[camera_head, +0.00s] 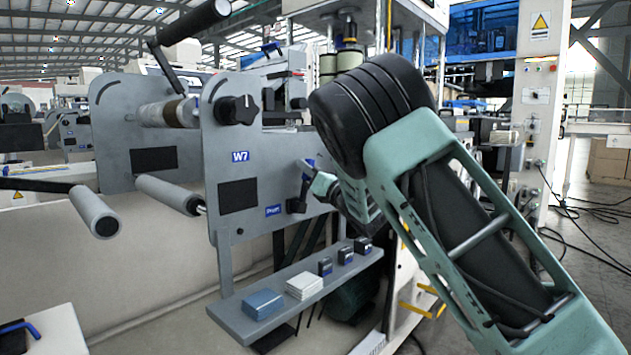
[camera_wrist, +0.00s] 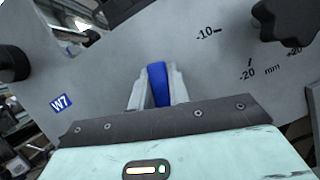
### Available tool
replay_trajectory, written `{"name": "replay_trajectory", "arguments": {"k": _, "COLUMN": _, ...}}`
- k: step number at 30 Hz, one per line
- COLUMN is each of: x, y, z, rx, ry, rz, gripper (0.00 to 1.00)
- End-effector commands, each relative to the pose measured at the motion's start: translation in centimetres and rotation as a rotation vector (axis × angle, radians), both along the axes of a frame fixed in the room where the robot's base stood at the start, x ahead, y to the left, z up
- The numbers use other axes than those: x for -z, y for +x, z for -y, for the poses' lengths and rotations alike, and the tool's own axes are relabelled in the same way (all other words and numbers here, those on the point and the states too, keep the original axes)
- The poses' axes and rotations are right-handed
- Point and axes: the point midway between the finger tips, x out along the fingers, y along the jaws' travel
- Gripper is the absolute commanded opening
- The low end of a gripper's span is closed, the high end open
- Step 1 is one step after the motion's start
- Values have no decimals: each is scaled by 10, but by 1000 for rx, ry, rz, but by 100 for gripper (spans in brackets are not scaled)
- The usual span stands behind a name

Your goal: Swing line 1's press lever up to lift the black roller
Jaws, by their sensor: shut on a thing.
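The blue lever (camera_head: 308,166) is on the right part of the grey side plate marked W7. It also shows in the wrist view (camera_wrist: 157,84), upright between my two pale fingers. My gripper (camera_head: 316,182) is shut on this lever, beside the plate; my forearm comes in from the right and hides part of that area. A black cylinder (camera_head: 193,20) sits on an arm above the plates at upper left; I cannot tell whether it is the press roller. No line number is readable.
Two grey rollers jut forward at left. A shelf (camera_head: 232,318) with small boxes and pads runs below my gripper.

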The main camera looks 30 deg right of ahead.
Motion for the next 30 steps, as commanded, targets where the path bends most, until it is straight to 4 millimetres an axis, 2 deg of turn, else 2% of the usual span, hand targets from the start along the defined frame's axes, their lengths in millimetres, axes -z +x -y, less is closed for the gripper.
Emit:
{"name": "replay_trajectory", "arguments": {"k": 12, "x": -2, "y": -6, "z": -17, "rx": 0, "ry": -169, "rz": 60, "gripper": 0}}
{"name": "replay_trajectory", "arguments": {"k": 28, "x": -2, "y": -7, "z": -20, "rx": -3, "ry": -192, "rz": 67, "gripper": 0}}
{"name": "replay_trajectory", "arguments": {"k": 29, "x": -2, "y": -7, "z": -20, "rx": -3, "ry": -192, "rz": 67, "gripper": 24}}
{"name": "replay_trajectory", "arguments": {"k": 30, "x": -2, "y": -7, "z": -20, "rx": -3, "ry": -192, "rz": 66, "gripper": 35}}
